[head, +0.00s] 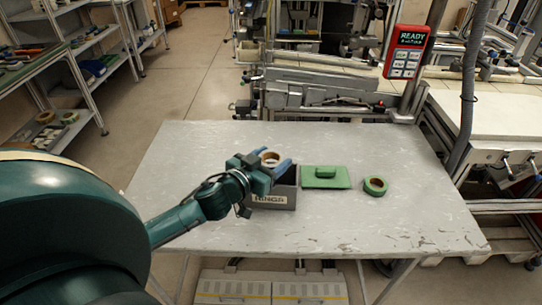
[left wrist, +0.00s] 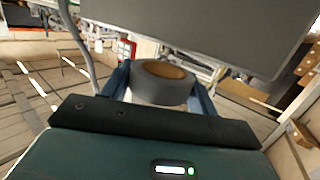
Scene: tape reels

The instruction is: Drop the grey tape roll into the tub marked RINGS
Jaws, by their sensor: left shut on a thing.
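The grey tape roll (head: 270,159) has a tan core. My left gripper (head: 265,164) is shut on it, with the blue fingers on either side. In the left wrist view the roll (left wrist: 160,88) sits between the fingertips. The dark grey tub marked RINGS (head: 273,200) stands on the table. The roll and gripper appear over the tub's opening in the head view. The gripper hides much of the tub's rim and inside, so I cannot tell the exact height. My right gripper is not in view.
A green lid-like block with a handle (head: 326,177) lies just right of the tub. A green tape roll (head: 375,186) lies farther right. The rest of the grey table (head: 420,215) is clear. Machinery (head: 320,92) stands behind the table's far edge.

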